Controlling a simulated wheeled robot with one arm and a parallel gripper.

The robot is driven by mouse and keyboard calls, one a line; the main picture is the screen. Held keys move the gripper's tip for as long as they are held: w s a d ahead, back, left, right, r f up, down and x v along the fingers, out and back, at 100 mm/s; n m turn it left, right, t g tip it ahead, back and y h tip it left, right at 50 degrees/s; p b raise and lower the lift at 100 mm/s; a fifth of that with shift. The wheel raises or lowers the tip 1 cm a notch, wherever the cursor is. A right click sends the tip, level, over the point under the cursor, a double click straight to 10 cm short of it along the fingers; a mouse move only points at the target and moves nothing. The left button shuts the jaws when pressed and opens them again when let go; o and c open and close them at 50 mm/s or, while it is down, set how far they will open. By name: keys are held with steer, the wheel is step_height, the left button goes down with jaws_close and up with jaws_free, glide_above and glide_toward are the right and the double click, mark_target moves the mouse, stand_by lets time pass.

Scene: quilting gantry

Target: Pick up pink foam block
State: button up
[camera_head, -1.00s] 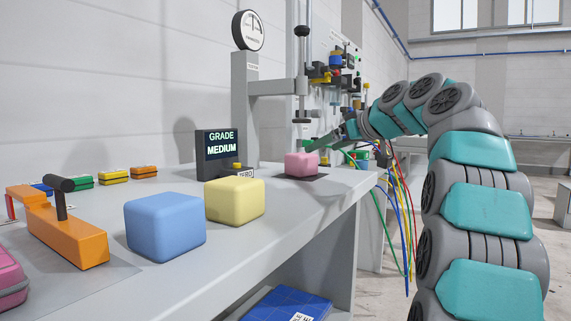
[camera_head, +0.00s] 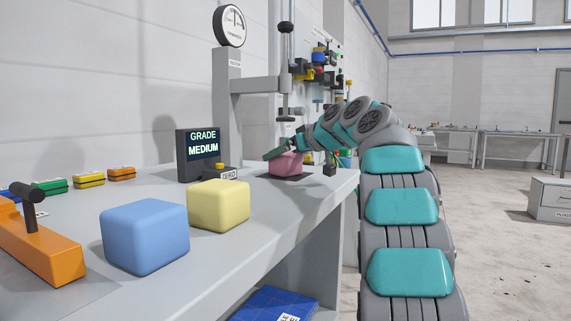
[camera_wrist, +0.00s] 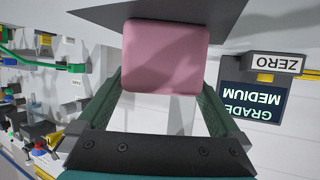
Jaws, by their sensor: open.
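The pink foam block (camera_head: 286,164) sits on a dark plate under the plunger of the gauge stand, at the far part of the bench. In the wrist view the block (camera_wrist: 166,56) lies at the top centre, just beyond and between my fingertips. My gripper (camera_wrist: 163,85) is open, with one green finger on each side of the block's near edge. In the head view my gripper (camera_head: 280,150) is at the block, and one finger covers part of its top. I cannot tell whether the fingers touch it.
A yellow block (camera_head: 218,205) and a blue block (camera_head: 145,238) stand nearer on the bench. The GRADE MEDIUM display (camera_head: 198,155) and ZERO button box (camera_head: 219,175) stand left of the block. The plunger (camera_head: 288,113) hangs above it. An orange tool (camera_head: 45,245) lies at the left.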

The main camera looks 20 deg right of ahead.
steer(key=x, duration=0.2)
steer(key=shift+w+a+f, duration=0.1)
steer(key=shift+w+f, duration=0.1)
steer(key=shift+w, duration=0.05)
steer(key=c, duration=1.2)
steer(key=shift+o, duration=0.2)
steer(key=shift+r, duration=0.15)
steer(key=shift+r+p, duration=0.75)
steer(key=shift+r, duration=1)
steer(key=s+d+b, duration=0.1)
steer(key=s+d, duration=0.1)
steer(key=s, duration=0.3)
steer(key=s+d+r+b, duration=0.1)
steer(key=s+d, duration=0.1)
steer(key=s, duration=0.3)
steer(key=s+d+b, duration=0.1)
steer(key=s+d, duration=0.1)
steer(key=s, duration=0.2)
steer(key=shift+s+d+r, duration=0.15)
steer(key=shift+s+d, duration=0.15)
steer(key=shift+s, duration=0.1)
